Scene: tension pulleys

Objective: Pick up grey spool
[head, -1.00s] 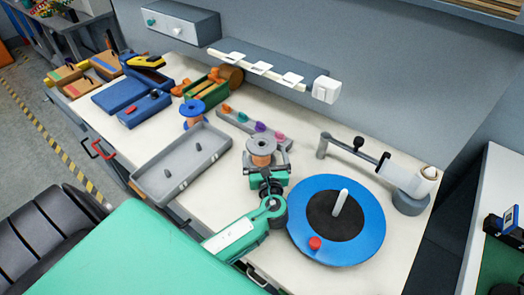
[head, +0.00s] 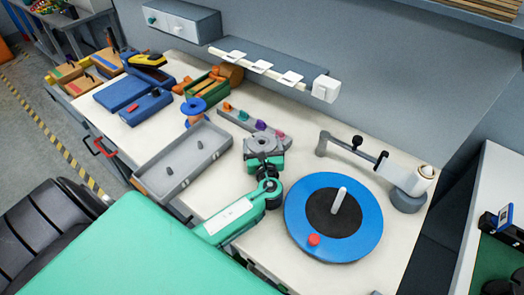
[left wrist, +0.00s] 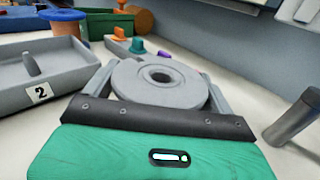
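The grey spool (head: 264,142) stands on the table between the grey tray and the blue turntable. Its round grey top flange, with a dark centre hole, fills the middle of the left wrist view (left wrist: 150,88). My left gripper (head: 263,153) is low at the spool, its two fingers spread wide on opposite sides of it. The left wrist view shows the fingers (left wrist: 160,82) close beside the flange; contact is unclear. The spool's winding and underside are hidden. My right gripper is not in view.
The grey tray (head: 145,175) with two pegs lies to the left. A blue spool (head: 192,105) stands behind it. A rack of coloured pegs (head: 232,117) is behind the grey spool. The blue turntable (head: 360,235) and a grey arm fixture (head: 408,197) are to the right.

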